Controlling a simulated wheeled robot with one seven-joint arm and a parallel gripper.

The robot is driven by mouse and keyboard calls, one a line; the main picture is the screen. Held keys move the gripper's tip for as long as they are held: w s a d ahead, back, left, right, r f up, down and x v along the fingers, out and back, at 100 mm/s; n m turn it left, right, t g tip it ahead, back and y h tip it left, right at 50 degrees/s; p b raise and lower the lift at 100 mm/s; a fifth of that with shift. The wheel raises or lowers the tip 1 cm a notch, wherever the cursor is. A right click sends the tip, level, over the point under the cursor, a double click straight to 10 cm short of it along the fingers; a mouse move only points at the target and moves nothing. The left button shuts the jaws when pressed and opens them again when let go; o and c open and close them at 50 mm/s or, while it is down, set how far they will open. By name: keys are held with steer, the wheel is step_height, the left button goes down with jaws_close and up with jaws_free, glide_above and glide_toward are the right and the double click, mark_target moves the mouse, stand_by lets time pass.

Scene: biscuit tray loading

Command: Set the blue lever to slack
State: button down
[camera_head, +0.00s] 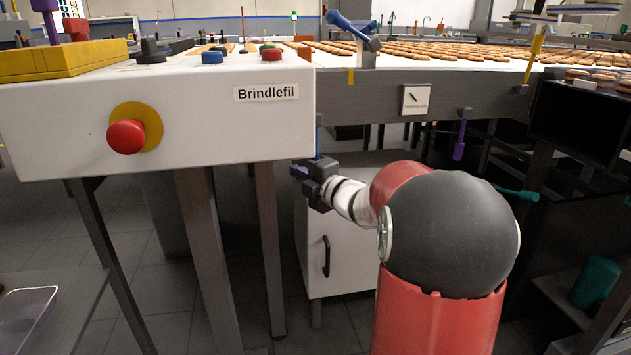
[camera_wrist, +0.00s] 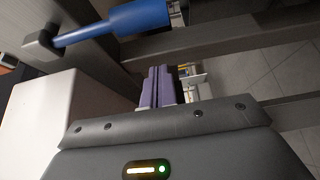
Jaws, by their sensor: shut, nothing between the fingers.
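In the wrist view a blue lever (camera_wrist: 140,18) crosses the top left, its thin shaft running from a grey pivot (camera_wrist: 42,44) on a grey beam to a thicker handle. My gripper (camera_wrist: 158,88) is shut and empty, its purple fingers together below the handle and apart from it in the picture. In the head view my gripper (camera_head: 312,172) is under the right end of the white panel. A thin blue strip shows just above it, mostly hidden by the panel.
The white Brindlefil panel (camera_head: 220,125) with a red stop button (camera_head: 126,136) is left of my gripper. A white cabinet (camera_head: 345,255) stands below. A purple lever (camera_head: 460,138), a yellow lever (camera_head: 534,48) and a teal lever (camera_head: 516,193) are to the right.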

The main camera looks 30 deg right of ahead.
steer(key=d, duration=0.3)
steer(key=shift+w+d, duration=0.35)
steer(key=shift+w, duration=0.05)
steer(key=shift+d, duration=0.1)
steer(key=shift+s+d, duration=0.1)
steer(key=shift+d, duration=0.15)
